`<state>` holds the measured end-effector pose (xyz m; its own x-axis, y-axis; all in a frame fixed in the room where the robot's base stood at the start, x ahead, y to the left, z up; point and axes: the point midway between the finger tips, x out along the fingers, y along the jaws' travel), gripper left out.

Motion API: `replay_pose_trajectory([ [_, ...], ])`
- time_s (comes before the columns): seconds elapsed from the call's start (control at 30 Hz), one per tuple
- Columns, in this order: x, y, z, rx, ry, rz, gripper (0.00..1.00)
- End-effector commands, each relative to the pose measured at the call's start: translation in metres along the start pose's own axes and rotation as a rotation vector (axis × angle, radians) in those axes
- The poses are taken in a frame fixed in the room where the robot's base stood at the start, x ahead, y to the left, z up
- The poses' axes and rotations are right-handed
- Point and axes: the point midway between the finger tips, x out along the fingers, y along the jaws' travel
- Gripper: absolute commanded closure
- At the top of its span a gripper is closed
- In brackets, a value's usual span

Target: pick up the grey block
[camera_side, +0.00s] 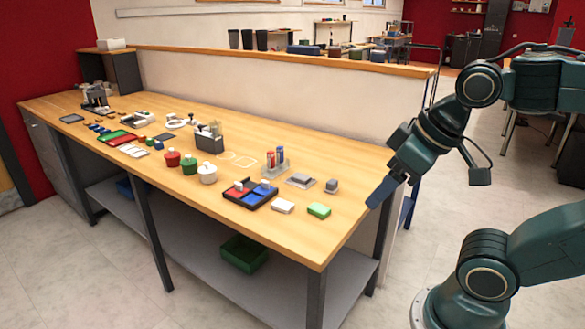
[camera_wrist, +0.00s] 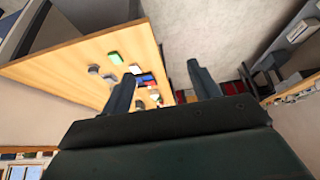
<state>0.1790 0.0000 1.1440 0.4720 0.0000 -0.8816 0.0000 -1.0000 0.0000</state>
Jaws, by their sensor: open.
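A small grey block (camera_side: 331,186) sits near the right end of the long wooden table in the side view, on or against a small flat pad. In the wrist view it appears to be the leftmost small grey shape (camera_wrist: 93,69).
A flat grey piece (camera_side: 300,180) lies left of the block. A green block (camera_side: 318,210), a white block (camera_side: 283,206) and a red-blue tray (camera_side: 250,194) are nearby. A rack with red and blue tubes (camera_side: 275,163) stands behind. A low wall (camera_side: 300,105) runs along the back.

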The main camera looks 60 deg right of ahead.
Motion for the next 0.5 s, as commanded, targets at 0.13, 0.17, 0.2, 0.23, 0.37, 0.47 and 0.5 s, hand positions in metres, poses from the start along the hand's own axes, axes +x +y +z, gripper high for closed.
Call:
replay_pose_trajectory([
  [0.13, 0.0000, 0.0000, 0.0000, 0.000, 0.000, 0.000, 0.38],
  [0.17, 0.0000, 0.0000, 0.0000, 0.000, 0.000, 0.000, 0.38],
  [0.2, 0.0000, 0.0000, 0.0000, 0.000, 0.000, 0.000, 0.38],
  [0.23, 0.0000, 0.0000, 0.0000, 0.000, 0.000, 0.000, 0.38],
  [0.37, 0.0000, 0.0001, -0.0003, 0.000, 0.000, 0.000, 0.38],
  [0.47, -0.0001, 0.0006, -0.0030, 0.000, -0.001, 0.001, 0.38],
  [0.5, -0.0001, 0.0010, -0.0053, 0.000, -0.002, 0.002, 0.38],
])
